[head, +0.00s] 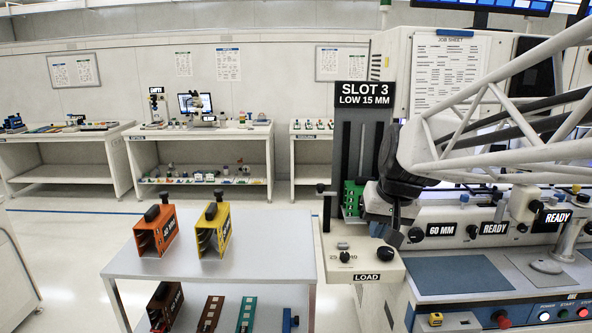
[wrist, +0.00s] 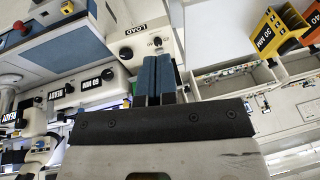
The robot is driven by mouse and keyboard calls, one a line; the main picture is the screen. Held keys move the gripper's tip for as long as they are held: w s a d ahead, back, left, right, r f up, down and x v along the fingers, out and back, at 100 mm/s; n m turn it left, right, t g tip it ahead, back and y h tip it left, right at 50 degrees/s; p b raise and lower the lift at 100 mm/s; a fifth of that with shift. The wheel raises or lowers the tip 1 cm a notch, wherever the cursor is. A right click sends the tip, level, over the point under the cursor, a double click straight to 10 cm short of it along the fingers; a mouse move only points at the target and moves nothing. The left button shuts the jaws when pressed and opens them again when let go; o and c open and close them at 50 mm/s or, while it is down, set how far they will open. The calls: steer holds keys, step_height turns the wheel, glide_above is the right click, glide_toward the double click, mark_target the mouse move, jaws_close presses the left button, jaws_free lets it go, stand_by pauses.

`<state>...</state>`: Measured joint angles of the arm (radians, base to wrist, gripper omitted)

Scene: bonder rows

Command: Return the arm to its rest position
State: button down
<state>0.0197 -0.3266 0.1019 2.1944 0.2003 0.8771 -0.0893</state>
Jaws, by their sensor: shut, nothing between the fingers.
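My gripper (head: 394,238) hangs at the end of my white truss arm in the head view, just in front of the machine's left end. It is near the white LOAD block (head: 362,263), above and to its right. In the wrist view its two blue-grey fingers (wrist: 156,78) are together with nothing between them. The LOAD block also shows beyond them in the wrist view (wrist: 134,38). I cannot tell exactly how far the fingertips are from the machine front.
The SLOT 3 post (head: 363,96) with a green part stands left of my arm. A grey cart (head: 262,262) holds an orange holder (head: 156,231) and a yellow holder (head: 213,231) on top, more items below. The machine front (head: 485,208) has knobs and READY labels. Open floor lies behind the cart.

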mark_target(321, 184)
steer(key=s+d+f+h, duration=0.1)
steer(key=s+f, duration=0.3)
steer(key=s, duration=0.6)
steer(key=s+d+f, duration=0.1)
steer(key=s+f, duration=0.3)
steer(key=s, duration=0.7)
steer(key=shift+s+g+h, duration=0.3)
steer(key=shift+g+h, duration=0.1)
steer(key=c, duration=1.8)
jaws_free()
